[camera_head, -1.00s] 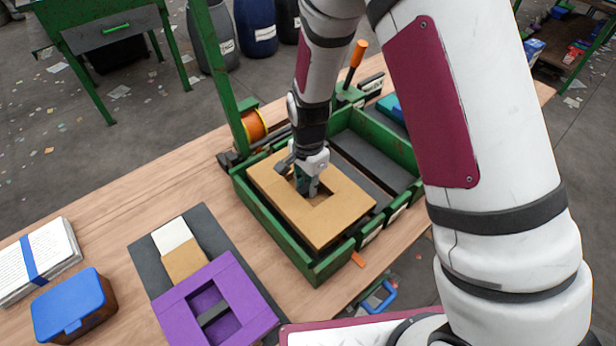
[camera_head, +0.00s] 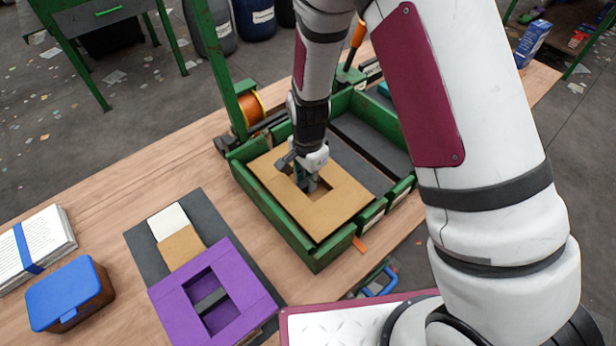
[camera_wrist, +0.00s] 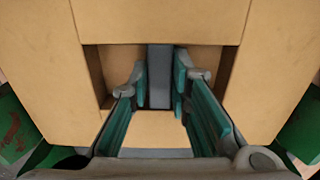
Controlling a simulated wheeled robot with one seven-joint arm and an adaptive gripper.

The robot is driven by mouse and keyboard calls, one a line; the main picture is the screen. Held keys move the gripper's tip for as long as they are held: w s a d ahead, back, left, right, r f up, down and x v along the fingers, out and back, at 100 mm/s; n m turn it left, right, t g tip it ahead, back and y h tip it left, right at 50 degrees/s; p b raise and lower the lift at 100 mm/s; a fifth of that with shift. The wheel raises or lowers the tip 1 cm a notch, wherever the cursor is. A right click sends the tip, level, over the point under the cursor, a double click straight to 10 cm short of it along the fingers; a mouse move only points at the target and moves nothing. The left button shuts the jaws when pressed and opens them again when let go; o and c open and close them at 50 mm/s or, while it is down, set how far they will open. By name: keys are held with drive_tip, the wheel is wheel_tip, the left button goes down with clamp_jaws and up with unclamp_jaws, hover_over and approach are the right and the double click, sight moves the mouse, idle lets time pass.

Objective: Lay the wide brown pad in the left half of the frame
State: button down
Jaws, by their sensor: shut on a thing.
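The wide brown pad (camera_head: 277,183) is a flat board with a square hole in its middle. It lies within the outline of the left half of the green frame (camera_head: 272,224), roughly level with it. I cannot tell whether it touches the bottom. My gripper (camera_head: 308,184) reaches down into the hole. In the wrist view my gripper (camera_wrist: 160,100) has its teal fingers on either side of a grey bar (camera_wrist: 160,77) across the hole, shut on it. The brown pad (camera_wrist: 160,20) fills most of that view.
Dark grey pads (camera_head: 376,142) show in the frame's right part. A purple pad (camera_head: 240,292) with a square hole lies on a dark mat (camera_head: 146,254) at the left. A blue-lidded box (camera_head: 66,290) and a paper stack (camera_head: 38,240) stand further left. A green post (camera_head: 222,70) rises beside the frame.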

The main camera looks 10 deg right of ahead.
drive_tip(key=shift+f, duration=0.2)
drive_tip(key=c, duration=1.9)
unclamp_jaws()
drive_tip(key=shift+f, duration=0.1)
drive_tip(key=o, duration=0.5)
drive_tip(key=shift+r, duration=6.05)
